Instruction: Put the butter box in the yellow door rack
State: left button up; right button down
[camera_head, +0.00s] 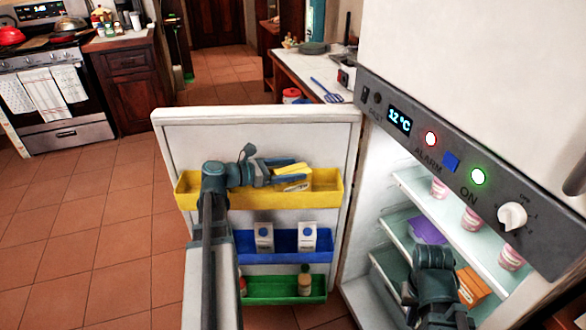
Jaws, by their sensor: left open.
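The yellow butter box (296,171) is at the yellow door rack (328,190), right of the rack's middle. It sits tilted, with its upper part above the rack's front edge; its lower part is partly hidden. My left gripper (287,176) is at the rack, open, with its fingers pointing right and reaching to the box. I cannot tell whether the fingers touch it. My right gripper (452,318) is low in front of the open fridge, near an orange box (472,287); its fingers are hidden.
The open fridge door (258,118) also bears a blue rack (283,241) with two cartons and a green rack (283,290) with bottles. Fridge shelves (440,200) hold pink-and-white cups and a purple item (428,230). Tiled floor is clear to the left.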

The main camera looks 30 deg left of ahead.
pick_arm(q)
jog(key=p+v, duration=0.1)
jog(key=v, duration=1)
jog(key=shift+s+a+p, duration=0.15)
jog(key=shift+a+p, duration=0.05)
jog(key=shift+p, duration=0.2)
